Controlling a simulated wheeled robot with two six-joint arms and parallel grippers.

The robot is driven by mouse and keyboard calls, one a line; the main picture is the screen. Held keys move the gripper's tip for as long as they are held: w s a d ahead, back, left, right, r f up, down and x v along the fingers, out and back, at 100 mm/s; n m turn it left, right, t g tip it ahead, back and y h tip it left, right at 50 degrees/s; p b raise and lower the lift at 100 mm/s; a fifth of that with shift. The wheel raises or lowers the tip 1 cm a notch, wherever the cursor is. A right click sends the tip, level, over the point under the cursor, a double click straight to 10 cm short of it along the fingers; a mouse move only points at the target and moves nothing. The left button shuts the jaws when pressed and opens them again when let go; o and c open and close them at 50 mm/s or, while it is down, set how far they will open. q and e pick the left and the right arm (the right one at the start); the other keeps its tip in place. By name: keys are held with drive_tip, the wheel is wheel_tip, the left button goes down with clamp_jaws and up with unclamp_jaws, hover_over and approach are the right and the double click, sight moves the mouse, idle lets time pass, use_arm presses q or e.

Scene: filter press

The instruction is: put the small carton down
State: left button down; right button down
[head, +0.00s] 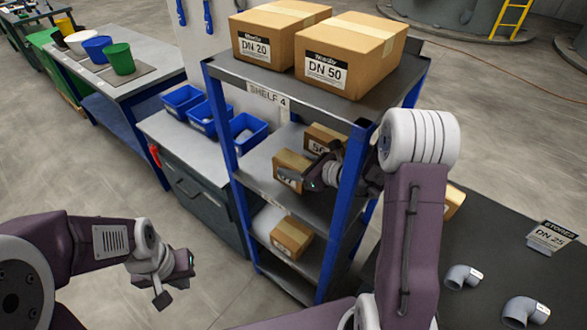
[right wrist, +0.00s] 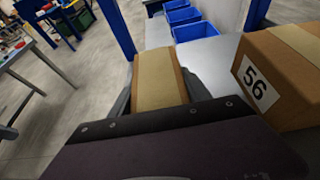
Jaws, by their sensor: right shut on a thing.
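The small carton (head: 290,165) is brown, with a white label partly hidden by my gripper. It is at the middle level of the blue-posted shelf (head: 305,203), close to the shelf's left side. My right gripper (head: 308,181) is shut on it. In the right wrist view the small carton (right wrist: 158,80), with a pale tape strip on top, sits between the two fingers (right wrist: 160,95). I cannot tell whether its underside touches the shelf board. My left gripper (head: 175,286) is empty and appears open, out over the floor at the lower left.
A carton marked 56 (right wrist: 285,75) stands just right of the held one; it also shows in the head view (head: 322,135). Another carton (head: 291,238) is on the level below. Two large cartons (head: 350,55) are on top. Blue bins (head: 205,110) stand on the bench left of the shelf.

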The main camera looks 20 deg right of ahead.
drive_tip(key=shift+s+d, duration=0.2)
drive_tip(key=shift+d, duration=0.15)
drive_tip(key=shift+s+r, duration=0.15)
drive_tip(key=shift+s, duration=0.1)
drive_tip(key=shift+a, duration=0.2)
drive_tip(key=c, duration=0.9)
unclamp_jaws()
drive_tip(key=shift+a+f, duration=0.1)
drive_tip(key=shift+f, duration=0.1)
drive_tip(key=o, duration=0.4)
drive_tip(key=shift+w, duration=0.15)
use_arm(q)
drive_tip(key=shift+s+d, duration=0.1)
drive_tip(key=shift+s, duration=0.15)
drive_tip(key=shift+r, duration=0.1)
